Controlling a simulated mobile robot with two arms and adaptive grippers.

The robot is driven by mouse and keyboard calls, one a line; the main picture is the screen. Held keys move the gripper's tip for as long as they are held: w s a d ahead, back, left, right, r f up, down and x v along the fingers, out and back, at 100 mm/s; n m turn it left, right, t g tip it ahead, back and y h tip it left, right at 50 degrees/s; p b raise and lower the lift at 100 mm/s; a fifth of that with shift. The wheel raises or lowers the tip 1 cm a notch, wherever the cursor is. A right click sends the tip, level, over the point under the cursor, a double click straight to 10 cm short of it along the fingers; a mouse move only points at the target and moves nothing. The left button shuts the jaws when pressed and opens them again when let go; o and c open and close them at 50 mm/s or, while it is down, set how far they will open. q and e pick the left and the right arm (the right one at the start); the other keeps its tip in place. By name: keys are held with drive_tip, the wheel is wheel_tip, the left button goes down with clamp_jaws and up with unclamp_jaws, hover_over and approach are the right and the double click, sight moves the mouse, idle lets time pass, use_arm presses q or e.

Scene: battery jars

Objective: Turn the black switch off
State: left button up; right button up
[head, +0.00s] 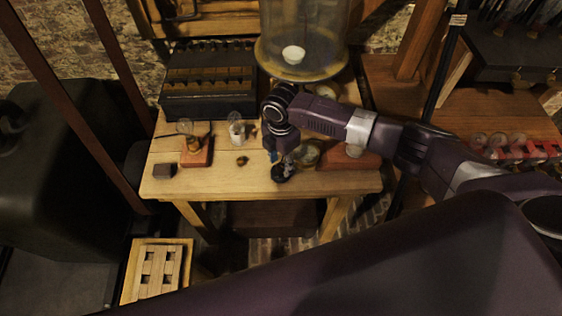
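My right arm reaches in from the right over the wooden table (215,183). My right gripper (282,164) points down near the table's front edge, at a small dark round item (283,175). This item may be the black switch, but the gripper covers much of it and I cannot tell its position. The fingers are small and dark here, so I cannot tell whether they are open, shut or touching it. A small dark block (164,170) lies at the table's left front. My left gripper is not in view.
A bulb on a reddish base (196,152) and a glass jar (236,130) stand left of my gripper. A dark slotted rack (208,85) and a large glass bell (300,35) stand behind. A reddish block (350,158) lies right. The front left tabletop is fairly clear.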

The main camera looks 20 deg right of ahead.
sight(281, 165)
wheel_tip(281, 165, up, 12)
idle(0.6)
idle(0.5)
